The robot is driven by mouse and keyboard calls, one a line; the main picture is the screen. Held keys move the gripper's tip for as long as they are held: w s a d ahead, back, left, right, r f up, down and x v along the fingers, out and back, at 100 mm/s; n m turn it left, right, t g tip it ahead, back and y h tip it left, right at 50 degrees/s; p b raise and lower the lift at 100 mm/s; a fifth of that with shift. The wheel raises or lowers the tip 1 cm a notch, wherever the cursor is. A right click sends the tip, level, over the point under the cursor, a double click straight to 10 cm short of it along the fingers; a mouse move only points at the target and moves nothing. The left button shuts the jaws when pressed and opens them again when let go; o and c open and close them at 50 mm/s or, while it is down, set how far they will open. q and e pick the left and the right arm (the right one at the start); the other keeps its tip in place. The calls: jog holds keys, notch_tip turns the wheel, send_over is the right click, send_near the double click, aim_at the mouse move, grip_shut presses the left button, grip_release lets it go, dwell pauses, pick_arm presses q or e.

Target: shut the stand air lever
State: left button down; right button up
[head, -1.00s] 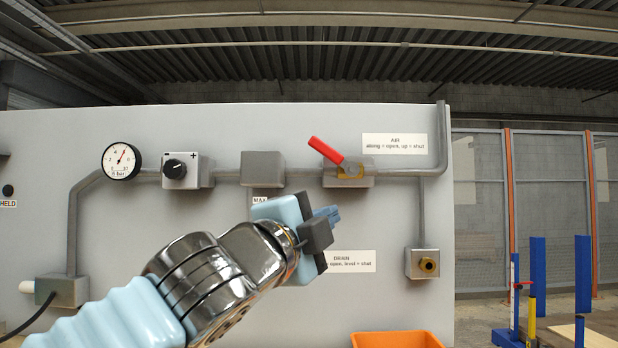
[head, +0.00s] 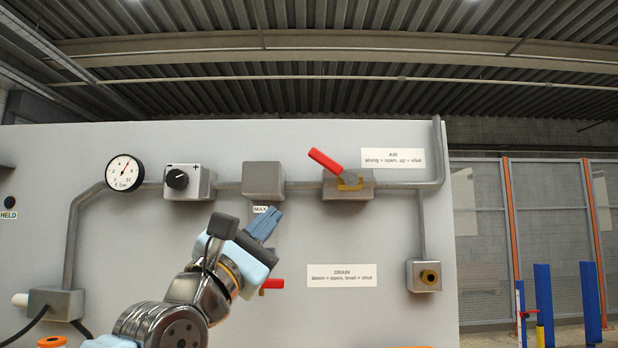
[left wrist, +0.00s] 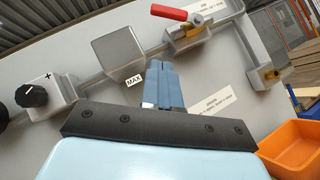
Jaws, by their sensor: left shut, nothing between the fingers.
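The red air lever (head: 327,161) sits on its valve block (head: 347,187) on the pipe. It slants up to the left from its pivot, neither along the pipe nor straight up. The AIR label (head: 392,161) reads along = open, up = shut. The lever also shows in the left wrist view (left wrist: 169,12), beyond the fingertips and to the right. My left gripper (head: 264,222) is shut and empty, below the grey box on the pipe and down-left of the lever, apart from it. My right gripper is not in view.
A pressure gauge (head: 124,172), a regulator knob (head: 177,179) and a grey box (head: 263,180) line the pipe. An orange bin (left wrist: 295,146) stands low at the right.

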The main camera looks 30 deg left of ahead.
pick_arm(q)
jog(key=p, duration=0.4)
send_near(326, 161)
jog(key=w+a, duration=0.4)
jog(key=shift+w+d+r+p, duration=0.3)
jog(key=shift+d+r+p, duration=0.2)
jog(key=shift+r, duration=0.25)
jog(key=shift+w+d+r+p, duration=0.3)
jog(key=shift+d+r+p, duration=0.15)
jog(key=shift+r, duration=0.3)
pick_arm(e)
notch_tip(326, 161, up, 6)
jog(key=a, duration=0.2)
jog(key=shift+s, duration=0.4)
